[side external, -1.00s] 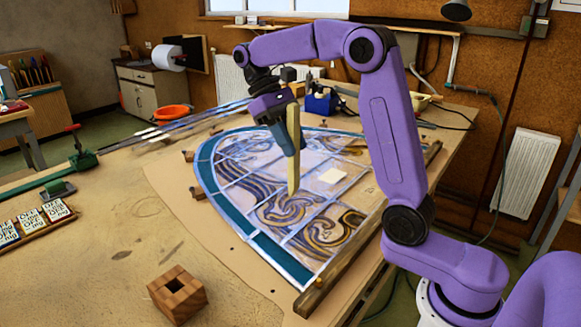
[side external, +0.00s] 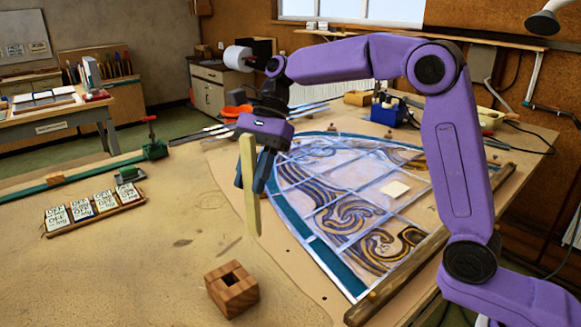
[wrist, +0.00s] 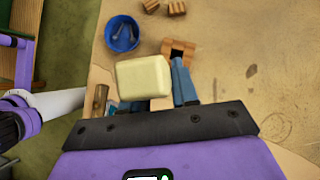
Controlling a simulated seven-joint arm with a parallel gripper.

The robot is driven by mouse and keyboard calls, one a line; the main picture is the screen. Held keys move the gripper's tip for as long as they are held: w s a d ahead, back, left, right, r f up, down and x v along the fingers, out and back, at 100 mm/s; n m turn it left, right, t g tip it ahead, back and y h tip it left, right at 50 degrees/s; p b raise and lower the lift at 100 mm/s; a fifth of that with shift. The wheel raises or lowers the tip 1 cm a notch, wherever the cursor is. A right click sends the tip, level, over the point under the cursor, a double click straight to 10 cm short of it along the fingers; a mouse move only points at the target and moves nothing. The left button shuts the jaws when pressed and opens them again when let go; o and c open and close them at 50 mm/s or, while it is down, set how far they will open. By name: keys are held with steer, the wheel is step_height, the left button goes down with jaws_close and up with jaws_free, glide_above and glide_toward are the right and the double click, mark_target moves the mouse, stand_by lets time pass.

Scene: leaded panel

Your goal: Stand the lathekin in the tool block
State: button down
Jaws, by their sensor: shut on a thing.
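The lathekin (side external: 250,205) is a long, pale, flat wooden stick. My gripper (side external: 252,182) is shut on it and holds it nearly upright, slightly tilted, with its lower end above the bench beside the panel's left edge. The tool block (side external: 223,301) is a brown striped wooden cube with a dark square hole in its top. It sits on the bench, below and a little left of the lathekin in the side view. In the wrist view the lathekin's pale end (wrist: 144,78) fills the space by the blue fingers, and the block (wrist: 178,46) is partly hidden behind a finger.
The leaded panel (side external: 345,200) lies right of the gripper, with a wooden batten (side external: 400,283) along its near edge. A rack of lettered tiles (side external: 95,208) lies at left. A blue bowl (wrist: 121,34) shows in the wrist view.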

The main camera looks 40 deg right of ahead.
steer(key=a+r+m+t, duration=0.1)
steer(key=a+m+t, duration=0.1)
steer(key=a+m, duration=0.3)
steer(key=shift+n, duration=0.4)
steer(key=f, duration=0.3)
steer(key=a+f, duration=0.1)
steer(key=shift+w+f, duration=0.35)
step_height(320, 180, down, 9)
steer(key=shift+f, duration=0.2)
stand_by(0.3)
steer(key=c, duration=0.8)
jaws_free()
